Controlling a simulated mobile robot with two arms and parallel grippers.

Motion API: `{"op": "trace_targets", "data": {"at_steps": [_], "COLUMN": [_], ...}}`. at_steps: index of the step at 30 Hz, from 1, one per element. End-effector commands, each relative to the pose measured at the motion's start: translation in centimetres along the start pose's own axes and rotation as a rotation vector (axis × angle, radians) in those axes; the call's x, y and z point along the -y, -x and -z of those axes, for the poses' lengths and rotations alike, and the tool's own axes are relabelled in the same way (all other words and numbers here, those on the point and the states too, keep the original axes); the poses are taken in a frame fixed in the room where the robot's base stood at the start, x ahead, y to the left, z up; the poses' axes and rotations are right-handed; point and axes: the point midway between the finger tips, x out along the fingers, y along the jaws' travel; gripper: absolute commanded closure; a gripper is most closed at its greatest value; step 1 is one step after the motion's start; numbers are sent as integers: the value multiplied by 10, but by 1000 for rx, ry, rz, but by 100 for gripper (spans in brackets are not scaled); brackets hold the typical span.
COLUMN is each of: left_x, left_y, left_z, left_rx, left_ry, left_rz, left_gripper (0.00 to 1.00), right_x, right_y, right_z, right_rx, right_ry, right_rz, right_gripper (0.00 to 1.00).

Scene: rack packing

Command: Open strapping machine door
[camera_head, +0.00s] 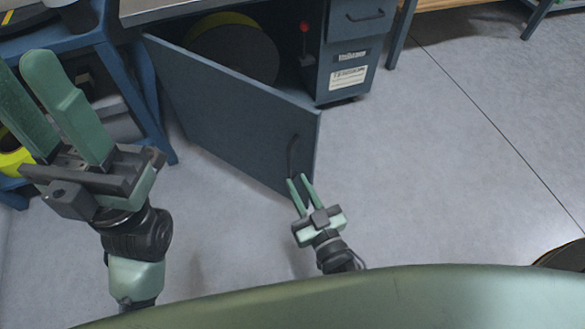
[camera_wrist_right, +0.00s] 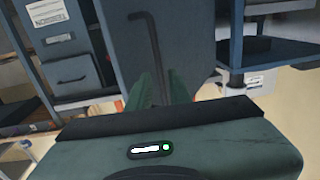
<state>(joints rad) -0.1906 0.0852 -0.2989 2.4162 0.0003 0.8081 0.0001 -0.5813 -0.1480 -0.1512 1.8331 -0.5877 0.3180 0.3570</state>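The strapping machine door (camera_head: 235,120) is a blue-grey panel, swung well out from the cabinet in the head view. Its dark bar handle (camera_head: 292,155) is near the free edge; it also shows in the right wrist view (camera_wrist_right: 152,45). My right gripper (camera_head: 299,181) is at the lower end of the handle, its green fingers a little apart. In the right wrist view the handle's lower end runs down between the fingers (camera_wrist_right: 160,88); contact cannot be told. My left gripper (camera_head: 22,75) is open and empty, raised at the left.
Inside the cabinet is a dark round reel (camera_head: 232,52) with a yellow rim. A drawer unit (camera_head: 345,65) with labels and a red-knobbed lever (camera_head: 304,40) stand right of the opening. A blue bench frame (camera_head: 150,95) is left of the door. The floor at right (camera_head: 450,150) is clear.

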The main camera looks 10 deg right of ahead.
Motion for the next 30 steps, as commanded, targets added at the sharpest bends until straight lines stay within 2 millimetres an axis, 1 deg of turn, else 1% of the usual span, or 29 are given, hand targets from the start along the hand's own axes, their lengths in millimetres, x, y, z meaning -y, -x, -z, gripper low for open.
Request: {"op": "trace_targets", "data": {"at_steps": [1, 4, 12, 14, 15, 16, 17, 19, 20, 21, 23, 24, 26, 27, 29, 30], "left_x": [0, 0, 0, 0, 0, 0, 0, 0, 0, 0, 0, 0, 0, 0, 0, 0], "left_y": [0, 1, 2, 2, 2, 2, 2, 2, 2, 3, 4, 4, 5, 6, 7, 7], "left_z": [0, 0, 0, 0, 0, 0, 0, 1, 1, 1, 1, 1, 2, 2, 2, 2], "left_rx": [8, 12, 12, 13, 14, 15, 17, 23, 25, 29, 36, 41, 45, 48, 55, 60], "left_ry": [1, 2, 2, 3, 3, 3, 3, 4, 4, 5, 5, 6, 7, 7, 8, 8], "left_rz": [2, 5, 5, 5, 6, 6, 7, 9, 10, 12, 14, 16, 18, 19, 22, 23], "left_gripper": [64, 64, 64, 64, 64, 64, 64, 64, 64, 64, 64, 64, 64, 64, 64, 64], "right_x": [0, 0, 0, 0, -1, -2, -2, -6, -7, -8, -10, -11, -13, -14, -16, -16], "right_y": [6, 12, 14, 13, 12, 10, 7, -1, -3, -5, -4, 0, 8, 14, 25, 34], "right_z": [2, 1, 0, 2, 8, 16, 27, 68, 89, 120, 166, 195, 234, 258, 290, 311], "right_rx": [1, 0, -2, -7, -21, -41, -69, -174, -229, -311, -433, -512, -623, -691, -786, -850], "right_ry": [-1, 0, 1, 2, 3, 4, 5, 12, 15, 19, 21, 22, 19, 19, 12, 6], "right_rz": [0, 0, 0, 1, 2, 4, 7, 19, 24, 33, 44, 50, 58, 62, 69, 74], "right_gripper": [80, 80, 80, 97, 100, 100, 100, 100, 100, 100, 100, 100, 100, 100, 100, 100]}}
